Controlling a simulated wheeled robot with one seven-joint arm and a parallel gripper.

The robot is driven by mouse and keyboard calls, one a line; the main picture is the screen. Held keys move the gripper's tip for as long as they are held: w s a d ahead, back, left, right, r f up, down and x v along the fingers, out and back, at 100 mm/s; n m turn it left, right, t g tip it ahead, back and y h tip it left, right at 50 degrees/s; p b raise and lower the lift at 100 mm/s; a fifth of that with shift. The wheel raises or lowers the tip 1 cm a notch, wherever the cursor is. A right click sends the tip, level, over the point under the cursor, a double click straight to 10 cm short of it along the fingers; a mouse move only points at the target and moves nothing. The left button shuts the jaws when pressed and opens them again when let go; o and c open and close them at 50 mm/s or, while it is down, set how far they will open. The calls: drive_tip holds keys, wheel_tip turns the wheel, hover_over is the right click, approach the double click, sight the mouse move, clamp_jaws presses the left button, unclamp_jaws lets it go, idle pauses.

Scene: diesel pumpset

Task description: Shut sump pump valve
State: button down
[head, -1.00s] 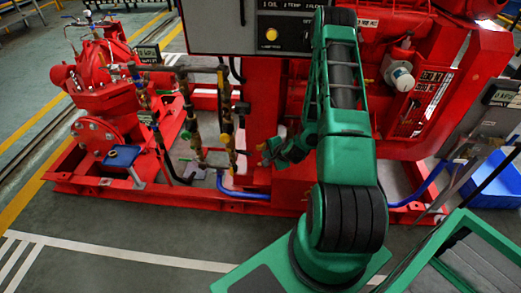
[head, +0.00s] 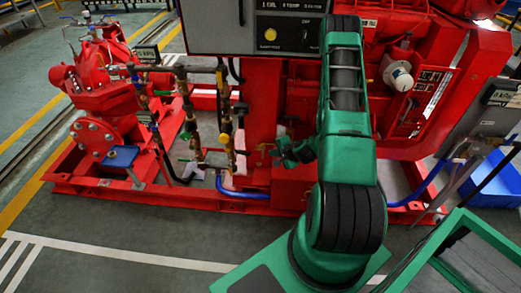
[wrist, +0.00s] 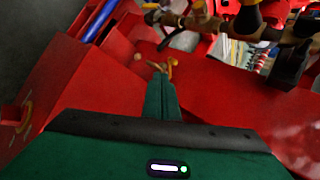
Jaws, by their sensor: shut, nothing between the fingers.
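A small brass valve (head: 265,148) sits low on the front of the red pumpset, just left of my gripper (head: 282,152) in the head view. In the wrist view a small brass-yellow handle (wrist: 167,67) shows right at the fingertips of my gripper (wrist: 160,80). The fingers look closed together, with nothing seen between them. I cannot tell whether the fingertips touch the handle. No label naming the sump pump valve can be read.
Upright brass and dark pipes with valves (head: 225,138) stand left of my gripper. A blue hose (head: 240,192) runs below them. The red base frame (head: 110,190) runs along the floor. A grey control panel (head: 255,28) hangs above. Open floor (head: 110,228) lies in front.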

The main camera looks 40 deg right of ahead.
sight(258, 148)
drive_tip(key=shift+w+d+f, duration=0.1)
drive_tip(key=shift+w+f, duration=0.8)
drive_tip(key=shift+w, duration=0.75)
drive_tip(key=shift+w+d+f, duration=0.1)
drive_tip(key=shift+w+f, duration=0.85)
drive_tip(key=shift+w, duration=0.75)
drive_tip(key=shift+w+d+f, duration=0.1)
drive_tip(key=shift+w+f, duration=0.8)
drive_tip(key=shift+w, duration=0.75)
drive_tip(key=shift+s+d, duration=0.1)
drive_tip(key=shift+d, duration=0.1)
